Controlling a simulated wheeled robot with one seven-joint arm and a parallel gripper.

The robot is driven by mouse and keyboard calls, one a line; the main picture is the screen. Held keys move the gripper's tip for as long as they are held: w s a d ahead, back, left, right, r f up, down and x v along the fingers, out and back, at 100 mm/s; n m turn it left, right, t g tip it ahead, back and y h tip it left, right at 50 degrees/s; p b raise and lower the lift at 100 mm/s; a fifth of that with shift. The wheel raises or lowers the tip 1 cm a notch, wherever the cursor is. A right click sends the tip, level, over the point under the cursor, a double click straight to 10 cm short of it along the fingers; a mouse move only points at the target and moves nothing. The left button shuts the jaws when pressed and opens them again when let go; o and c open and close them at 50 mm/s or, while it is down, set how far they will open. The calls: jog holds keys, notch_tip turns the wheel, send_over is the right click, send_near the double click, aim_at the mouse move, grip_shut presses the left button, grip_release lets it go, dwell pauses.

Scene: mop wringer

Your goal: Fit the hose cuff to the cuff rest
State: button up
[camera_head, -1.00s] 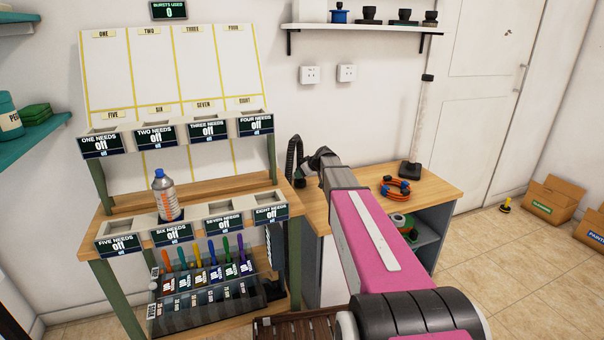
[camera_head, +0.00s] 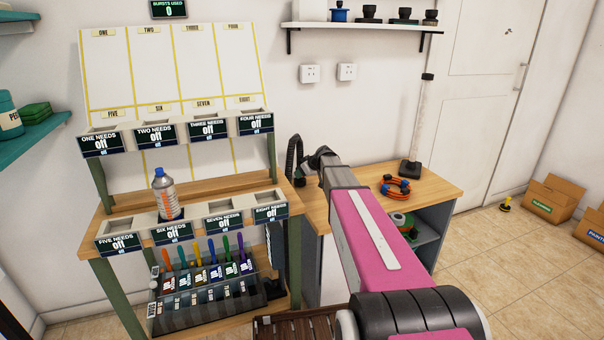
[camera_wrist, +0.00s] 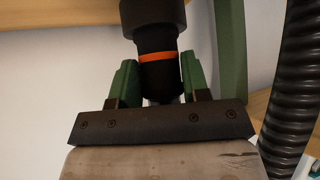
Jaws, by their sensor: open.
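In the wrist view a black hose cuff (camera_wrist: 157,78) with an orange ring stands between the green fingers of my gripper (camera_wrist: 160,66). The fingers sit close on both sides of it, and the jaws are open. The cuff's upper end meets a wider dark round piece (camera_wrist: 153,13); I cannot tell whether this is the cuff rest or part of the hose. A black ribbed hose (camera_wrist: 292,80) hangs at the right. In the head view the hose (camera_head: 293,158) loops beside the end of my arm, which hides most of the cuff and fingers.
A wooden stand (camera_head: 108,226) with labelled slots is at the left, holding a bottle (camera_head: 164,194) and a rack of colourful-handled tools (camera_head: 208,285). A wooden bench (camera_head: 440,186) with an orange-and-blue coil (camera_head: 396,187) stands behind my arm.

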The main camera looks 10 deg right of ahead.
jog(key=o, duration=1)
